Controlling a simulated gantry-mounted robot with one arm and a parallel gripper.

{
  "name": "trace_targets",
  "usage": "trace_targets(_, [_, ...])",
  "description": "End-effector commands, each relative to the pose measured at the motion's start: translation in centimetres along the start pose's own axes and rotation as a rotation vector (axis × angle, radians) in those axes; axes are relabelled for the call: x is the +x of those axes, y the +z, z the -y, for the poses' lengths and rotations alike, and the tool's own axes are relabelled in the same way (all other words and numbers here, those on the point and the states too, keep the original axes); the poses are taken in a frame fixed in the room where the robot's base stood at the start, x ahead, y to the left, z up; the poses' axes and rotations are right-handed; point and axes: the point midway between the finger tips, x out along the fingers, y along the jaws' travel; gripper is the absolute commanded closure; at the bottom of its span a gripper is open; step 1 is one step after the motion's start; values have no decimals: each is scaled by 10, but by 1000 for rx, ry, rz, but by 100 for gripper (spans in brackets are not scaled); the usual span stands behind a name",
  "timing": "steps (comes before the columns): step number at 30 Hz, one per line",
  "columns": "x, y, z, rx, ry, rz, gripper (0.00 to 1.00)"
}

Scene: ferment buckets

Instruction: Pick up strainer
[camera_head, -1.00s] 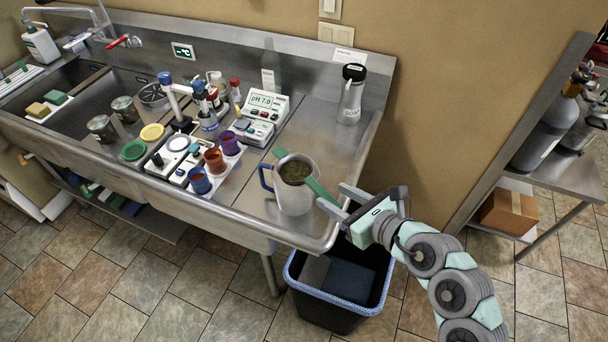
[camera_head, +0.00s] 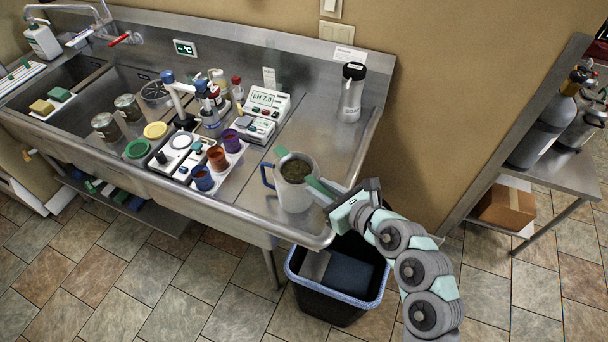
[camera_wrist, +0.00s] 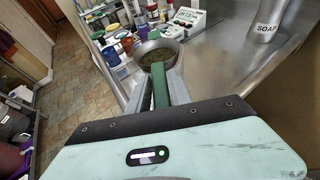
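The strainer has a green handle (camera_head: 321,187) that sticks out over the right rim of a metal pitcher (camera_head: 295,190). Its bowl appears to sit in the pitcher's mouth, with dark green matter (camera_head: 295,170) in it. A small green tab (camera_head: 280,151) shows at the opposite rim. In the wrist view the handle (camera_wrist: 159,86) lies lengthwise between the two fingers of my gripper (camera_wrist: 157,92). The fingers look apart, with the right one close to the handle. Contact is hard to tell. In the head view the fingers are partly hidden by my gripper body.
The pitcher stands near the right front edge of the steel counter (camera_head: 335,150). Behind it is a soap bottle (camera_head: 351,92); to the left are a pH meter (camera_head: 263,113) and cups on a tray (camera_head: 233,162). A dark bin (camera_head: 340,285) stands below the counter edge.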

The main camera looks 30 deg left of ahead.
Motion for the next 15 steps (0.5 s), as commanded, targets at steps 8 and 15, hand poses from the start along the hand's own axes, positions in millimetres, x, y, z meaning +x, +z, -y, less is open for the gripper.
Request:
trace_targets(8, [0,0,0,0,0,0,99])
trace_targets(15, [0,0,0,0,0,0,100])
